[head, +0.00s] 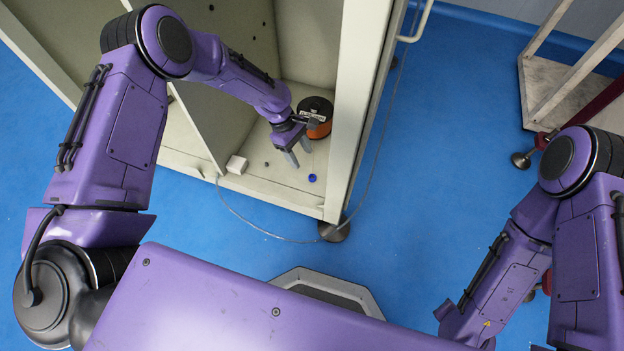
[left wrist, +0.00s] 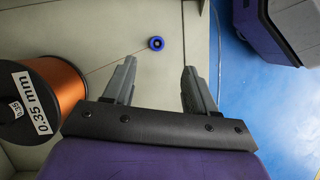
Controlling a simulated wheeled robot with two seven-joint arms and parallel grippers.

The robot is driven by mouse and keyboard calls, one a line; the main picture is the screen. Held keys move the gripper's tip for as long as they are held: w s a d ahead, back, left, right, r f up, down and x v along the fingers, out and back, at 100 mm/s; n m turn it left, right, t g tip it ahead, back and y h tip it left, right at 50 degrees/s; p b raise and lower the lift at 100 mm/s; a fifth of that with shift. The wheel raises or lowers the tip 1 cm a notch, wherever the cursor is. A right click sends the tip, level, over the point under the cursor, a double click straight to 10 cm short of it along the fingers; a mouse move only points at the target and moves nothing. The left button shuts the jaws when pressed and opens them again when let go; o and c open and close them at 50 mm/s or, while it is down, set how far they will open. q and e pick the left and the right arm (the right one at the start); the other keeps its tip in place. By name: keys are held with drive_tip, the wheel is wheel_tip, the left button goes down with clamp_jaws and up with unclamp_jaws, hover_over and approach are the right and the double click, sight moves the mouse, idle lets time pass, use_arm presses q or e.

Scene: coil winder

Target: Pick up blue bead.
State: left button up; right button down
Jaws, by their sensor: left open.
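The blue bead (head: 312,178) is a small ring lying on the cabinet floor (head: 262,186), near its front right corner.
An orange wire spool (head: 318,128) with a black flange stands just behind my left gripper; its label reads 0.35 mm. The cabinet's right wall (head: 357,110) is close to the bead. A thin wire runs from the spool.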

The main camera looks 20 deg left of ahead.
sight(312, 177)
use_arm(q)
drive_tip(key=b+x, duration=0.1)
drive_tip(key=x, duration=0.2)
drive_tip(key=b+x, duration=0.1)
drive_tip(key=x, duration=0.2)
drive_tip(key=b+x, duration=0.1)
drive_tip(key=x, duration=0.3)
drive_tip(key=shift+w+a+b, duration=0.1)
drive_tip(key=shift+w+b, duration=0.15)
drive_tip(key=shift+b, duration=0.15)
drive_tip(key=shift+r, duration=0.15)
clamp_jaws()
